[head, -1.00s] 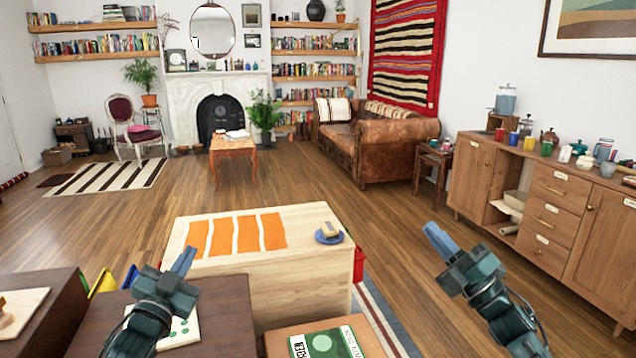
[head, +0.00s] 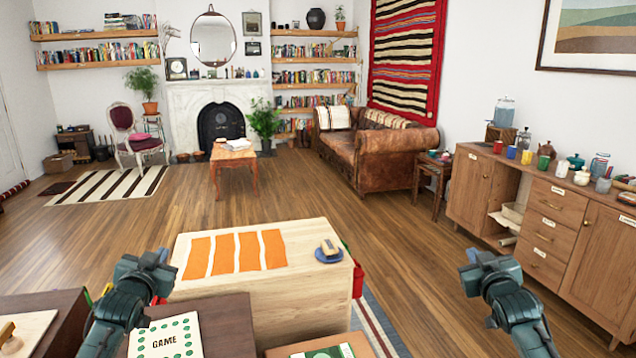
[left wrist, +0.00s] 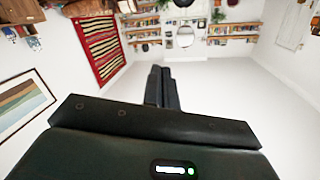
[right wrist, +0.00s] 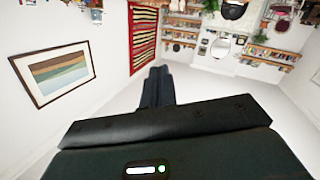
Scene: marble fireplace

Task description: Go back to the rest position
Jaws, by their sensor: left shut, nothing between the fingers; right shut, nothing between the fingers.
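My left gripper (head: 162,258) is raised above the dark brown table at the lower left of the head view. Its fingers are together and empty, and they show shut in the left wrist view (left wrist: 162,88). My right gripper (head: 472,256) is raised over the wooden floor, right of the light wooden chest. Its fingers are together and empty in the right wrist view (right wrist: 158,88). Neither gripper touches anything.
A light wooden chest (head: 300,300) carries orange strips (head: 236,252) and a blue plate (head: 329,254). A dark brown table (head: 228,325) holds a game board (head: 168,340). A wooden sideboard (head: 575,235) stands at the right. Open floor (head: 400,240) lies between chest and sideboard.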

